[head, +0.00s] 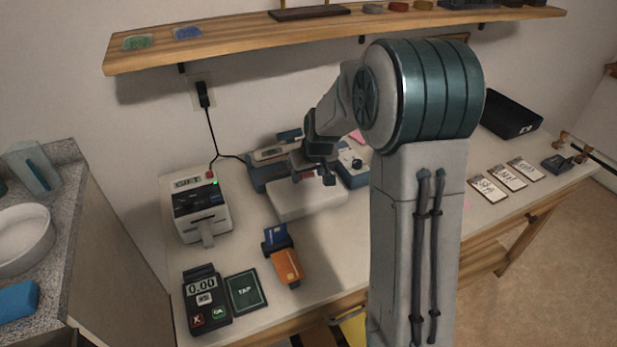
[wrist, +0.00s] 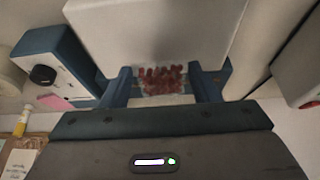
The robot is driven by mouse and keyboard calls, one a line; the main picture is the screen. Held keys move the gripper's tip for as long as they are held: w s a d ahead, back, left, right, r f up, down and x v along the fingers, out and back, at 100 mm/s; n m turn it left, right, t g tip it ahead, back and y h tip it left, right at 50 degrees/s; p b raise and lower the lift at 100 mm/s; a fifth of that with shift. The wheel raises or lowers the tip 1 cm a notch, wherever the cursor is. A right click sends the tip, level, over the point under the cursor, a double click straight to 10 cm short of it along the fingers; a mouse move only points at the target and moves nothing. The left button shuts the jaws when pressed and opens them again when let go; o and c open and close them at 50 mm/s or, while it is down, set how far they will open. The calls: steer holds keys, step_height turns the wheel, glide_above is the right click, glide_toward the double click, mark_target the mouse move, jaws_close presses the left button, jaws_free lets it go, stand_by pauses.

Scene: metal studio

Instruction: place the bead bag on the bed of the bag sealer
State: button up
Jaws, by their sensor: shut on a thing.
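My gripper (head: 312,177) is over the back part of the white bed (head: 308,203) of the bag sealer (head: 265,176). In the wrist view my two blue fingers (wrist: 165,88) are shut on the bead bag (wrist: 160,78), a clear bag with red beads. The white bed (wrist: 155,35) fills the top of that view, beyond the bag. Whether the bag touches the bed cannot be told. The sealer's blue-and-white body with a black knob (head: 354,163) stands right of my gripper.
A label printer (head: 202,212) stands left of the sealer. In front are a card reader (head: 205,300), a tap pad (head: 246,292) and an orange-and-blue card item (head: 285,262). Price cards (head: 488,189) and a black tray (head: 510,115) lie right. A wooden shelf (head: 230,45) hangs above.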

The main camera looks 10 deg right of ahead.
mark_target(307, 179)
steer(key=shift+w+a, duration=0.15)
steer(key=shift+w, duration=0.35)
steer(key=shift+f, duration=1.75)
steer(key=shift+f, duration=0.2)
steer(key=o, duration=1)
steer(key=shift+c, duration=0.2)
steer(key=shift+r, duration=0.1)
